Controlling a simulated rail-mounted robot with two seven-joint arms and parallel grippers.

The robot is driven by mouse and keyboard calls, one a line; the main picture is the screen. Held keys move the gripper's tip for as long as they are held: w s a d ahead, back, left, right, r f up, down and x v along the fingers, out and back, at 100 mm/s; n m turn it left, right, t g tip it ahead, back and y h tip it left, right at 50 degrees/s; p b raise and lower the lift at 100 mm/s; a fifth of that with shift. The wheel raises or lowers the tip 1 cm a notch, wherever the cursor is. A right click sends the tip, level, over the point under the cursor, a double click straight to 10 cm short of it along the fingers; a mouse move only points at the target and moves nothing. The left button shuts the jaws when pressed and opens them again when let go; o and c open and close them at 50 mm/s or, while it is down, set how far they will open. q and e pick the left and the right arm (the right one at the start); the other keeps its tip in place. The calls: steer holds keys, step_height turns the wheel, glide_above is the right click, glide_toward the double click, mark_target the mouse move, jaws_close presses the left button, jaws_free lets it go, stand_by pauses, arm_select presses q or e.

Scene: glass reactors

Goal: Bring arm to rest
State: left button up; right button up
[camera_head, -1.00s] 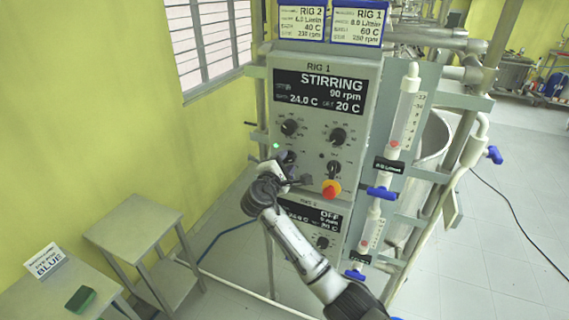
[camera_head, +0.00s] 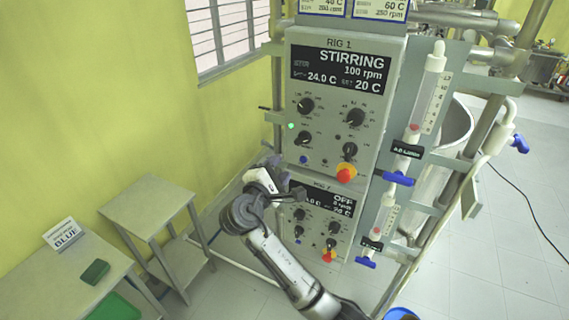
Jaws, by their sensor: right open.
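My right arm (camera_head: 280,262) comes up from the bottom of the head view. Its gripper (camera_head: 285,188) is open, and I see nothing between its fingers. It is in front of the lower left part of the rig panels, below the RIG 1 knobs, and hides part of the lower panel's display. I cannot tell the exact gap to the panel. The RIG 1 control panel (camera_head: 325,128) reads STIRRING, 100 rpm, 24.0 C, set 20 C, with a green light lit. The lower panel (camera_head: 318,245) reads OFF. My left gripper is out of view.
Flow meters with blue valves (camera_head: 398,178) stand right of the panels, beside a steel vessel (camera_head: 455,130) and pipes.

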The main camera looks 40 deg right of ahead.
steer(key=shift+s+a, duration=0.2)
steer(key=shift+a, duration=0.15)
stand_by(0.4)
steer(key=s+a+f+m+t+y, duration=0.2)
steer(key=s+a+m+t+y, duration=0.2)
steer(key=s+a+m+y, duration=0.55)
steer(key=s+d+f+g+y, duration=0.1)
steer(key=s+f+g+y, duration=0.7)
steer(key=s+f, duration=2.25)
step_height(320, 180, up, 17)
steer(key=g+h+p, duration=0.1)
steer(key=p, duration=1.5)
